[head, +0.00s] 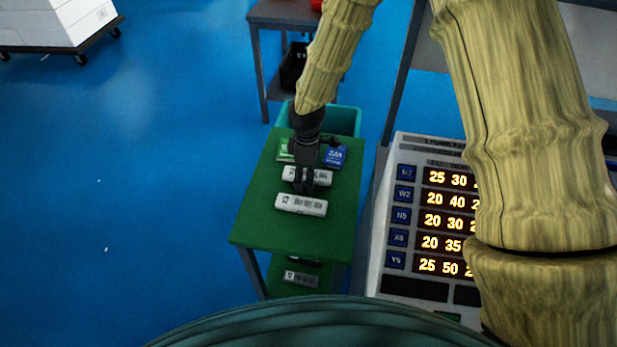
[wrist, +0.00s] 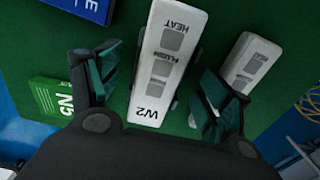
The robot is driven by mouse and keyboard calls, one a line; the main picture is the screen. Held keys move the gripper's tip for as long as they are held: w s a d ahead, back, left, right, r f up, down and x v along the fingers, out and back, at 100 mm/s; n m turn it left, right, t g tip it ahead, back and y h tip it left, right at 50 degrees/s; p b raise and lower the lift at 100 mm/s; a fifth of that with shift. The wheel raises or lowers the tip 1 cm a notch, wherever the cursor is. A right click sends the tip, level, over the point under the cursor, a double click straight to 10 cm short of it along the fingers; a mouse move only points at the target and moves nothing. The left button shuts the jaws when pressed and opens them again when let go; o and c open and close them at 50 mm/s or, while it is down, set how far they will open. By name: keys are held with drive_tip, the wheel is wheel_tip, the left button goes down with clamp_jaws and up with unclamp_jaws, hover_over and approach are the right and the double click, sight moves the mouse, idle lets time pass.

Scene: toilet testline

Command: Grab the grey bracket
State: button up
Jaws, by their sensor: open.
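My gripper (head: 305,183) is open over the green table top in the head view. In the wrist view its fingers (wrist: 160,88) stand apart on either side of a pale remote (wrist: 155,70) marked W2, HEAT and FLUSH. A dark edge shows beside this remote, perhaps a holder under it; I cannot tell whether it is the grey bracket. The remote also shows under the gripper in the head view (head: 322,177). A second pale remote (head: 301,204) lies nearer, and at the right in the wrist view (wrist: 250,62). A grey labelled piece (head: 300,278) lies on the lower shelf.
A green box (wrist: 52,97) and a blue box (head: 335,157) lie on the table (head: 262,228) behind the remotes. A teal bin (head: 346,120) stands beyond it. A panel with lit numbers (head: 415,287) stands at the right. Blue floor is open at the left.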

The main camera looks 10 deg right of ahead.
drive_tip(key=shift+f, duration=0.3)
drive_tip(key=c, duration=1.1)
drive_tip(key=shift+r, duration=0.1)
